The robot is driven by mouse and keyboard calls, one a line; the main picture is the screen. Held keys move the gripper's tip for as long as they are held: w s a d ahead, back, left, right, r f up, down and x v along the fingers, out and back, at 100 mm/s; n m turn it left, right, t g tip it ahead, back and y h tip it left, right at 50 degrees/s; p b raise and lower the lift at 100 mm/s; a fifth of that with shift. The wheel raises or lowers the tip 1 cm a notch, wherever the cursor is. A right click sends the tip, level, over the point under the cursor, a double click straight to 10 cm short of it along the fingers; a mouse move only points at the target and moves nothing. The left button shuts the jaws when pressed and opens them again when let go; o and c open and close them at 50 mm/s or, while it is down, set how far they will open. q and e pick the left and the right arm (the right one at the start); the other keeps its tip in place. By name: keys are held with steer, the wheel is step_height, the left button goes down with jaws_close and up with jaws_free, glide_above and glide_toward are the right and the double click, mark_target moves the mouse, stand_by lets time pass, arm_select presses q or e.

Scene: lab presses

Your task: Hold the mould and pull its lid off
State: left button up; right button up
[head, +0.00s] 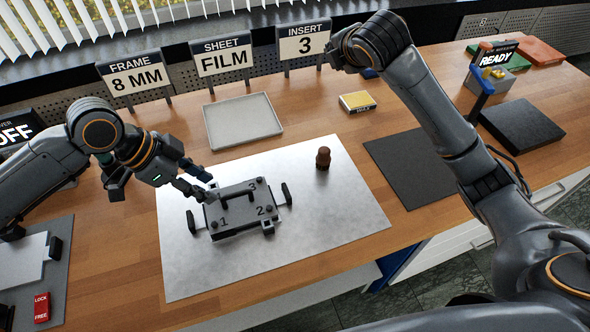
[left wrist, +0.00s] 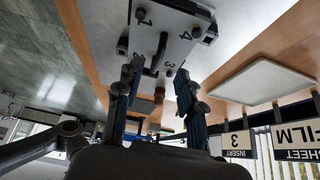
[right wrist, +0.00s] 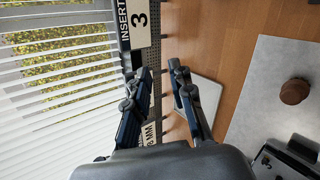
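The dark grey mould (head: 232,222) lies flat on a metal sheet. Its lid carries corner knobs, printed numbers and a raised bar handle; it fills the top of the left wrist view (left wrist: 180,22). Small dark side handles (head: 191,221) stick out left and right. My left gripper (head: 203,188) is over the mould's far left corner, hiding that corner. Its fingers (left wrist: 160,82) are apart with nothing between them, pointing toward the lid; contact cannot be told. My right gripper (right wrist: 158,82) is open and empty, raised away from the mould (right wrist: 285,160), whose edge shows at lower right.
A brown knobbed object (head: 323,160) stands on the metal sheet (head: 345,215), right of the mould. Behind are an empty grey tray (head: 243,121), a yellow box (head: 357,101) and signs (head: 221,58). A black mat (head: 408,167) lies right. The sheet's front is clear.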

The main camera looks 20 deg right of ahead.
steer(key=s+a+f+n+g+y, duration=0.2)
steer(key=s+a+f+n+g, duration=0.15)
steer(key=s+a+n, duration=0.6)
steer(key=n+g, duration=0.3)
steer(key=n, duration=0.3)
glide_toward(287, 190)
steer(key=shift+h, duration=0.3)
steer(key=x, duration=0.8)
steer(key=shift+w+a+f, duration=0.1)
steer(key=shift+a+f, duration=0.15)
steer(key=shift+f, duration=0.1)
jaws_close()
